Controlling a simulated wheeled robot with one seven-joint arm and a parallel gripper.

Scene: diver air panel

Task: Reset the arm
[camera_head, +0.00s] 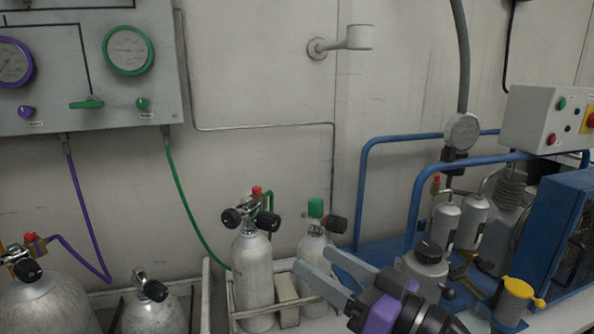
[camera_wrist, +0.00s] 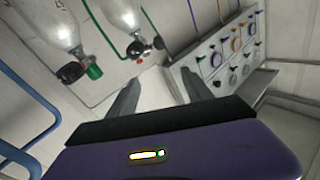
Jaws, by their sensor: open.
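My gripper (camera_head: 322,275) is at the lower middle of the head view, with its two grey fingers spread and nothing between them. It stands in front of the right-hand grey cylinder (camera_head: 313,250), which has a green cap, and hides part of it. In the wrist view my gripper (camera_wrist: 160,88) also shows open and empty, with pale wall between the fingers. The air panel (camera_head: 85,60) hangs on the wall at the upper left, with gauges and a green lever handle (camera_head: 87,104). The panel also shows in the wrist view (camera_wrist: 225,55), tilted.
Several cylinders stand along the wall, one (camera_head: 252,270) joined to the green hose (camera_head: 183,195). A purple hose (camera_head: 88,220) hangs at the left. A blue-framed compressor (camera_head: 560,235) with a control box (camera_head: 548,118) stands at the right. The wall area above my gripper is free.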

